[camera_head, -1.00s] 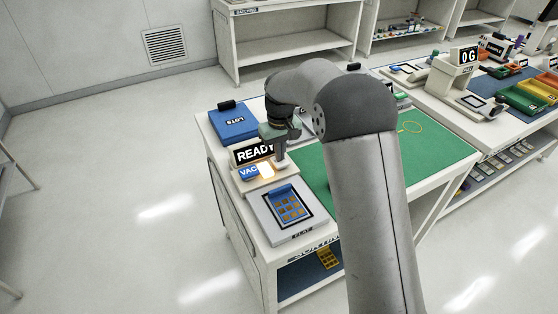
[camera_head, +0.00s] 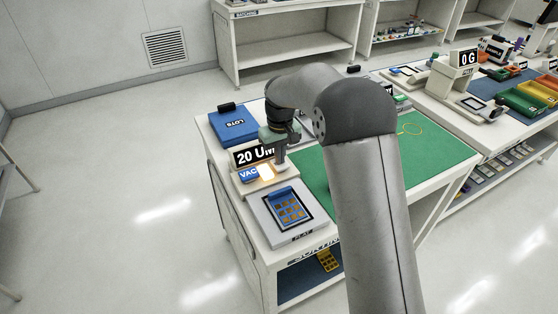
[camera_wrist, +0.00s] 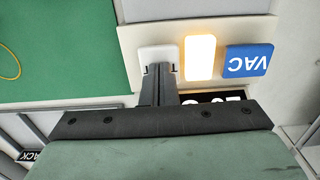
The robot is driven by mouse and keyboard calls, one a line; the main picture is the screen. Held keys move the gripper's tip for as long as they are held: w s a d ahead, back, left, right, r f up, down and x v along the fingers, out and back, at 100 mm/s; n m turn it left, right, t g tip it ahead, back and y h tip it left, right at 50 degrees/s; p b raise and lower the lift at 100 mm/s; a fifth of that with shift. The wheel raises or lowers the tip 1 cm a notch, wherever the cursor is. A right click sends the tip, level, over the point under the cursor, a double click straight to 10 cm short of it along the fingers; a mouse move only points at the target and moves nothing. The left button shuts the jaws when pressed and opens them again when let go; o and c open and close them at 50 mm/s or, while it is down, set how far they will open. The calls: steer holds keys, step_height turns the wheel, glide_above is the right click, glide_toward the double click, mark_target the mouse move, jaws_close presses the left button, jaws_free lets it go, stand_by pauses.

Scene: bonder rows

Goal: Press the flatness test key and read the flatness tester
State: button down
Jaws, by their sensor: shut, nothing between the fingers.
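The flatness tester's black display (camera_head: 245,157) stands at the left end of the bench and reads "20 UM", its right end partly covered by my gripper. My gripper (camera_head: 281,163) is shut and empty, pointing down at the panel before the display. In the wrist view my gripper (camera_wrist: 158,72) has its fingertips at a white key (camera_wrist: 158,51) and hides most of its lettering; it looks touching. Beside it are a glowing lamp (camera_wrist: 200,57) and a blue VAC key (camera_wrist: 249,60). On the plate marked FLAT (camera_head: 302,236) lies a blue carrier (camera_head: 281,197) with several orange pieces.
A blue LOTS box (camera_head: 234,123) lies behind the display. A green mat (camera_head: 436,150) covers the bench to the right, partly behind my arm. Another bench at right holds a "0 G" device (camera_head: 455,75) and coloured bins (camera_head: 527,102). Open floor lies to the left.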

steer(key=shift+r, duration=0.15)
step_height(320, 180, up, 5)
steer(key=p, duration=0.3)
stand_by(0.5)
step_height(320, 180, up, 17)
steer(key=shift+r, duration=0.15)
stand_by(0.4)
stand_by(0.7)
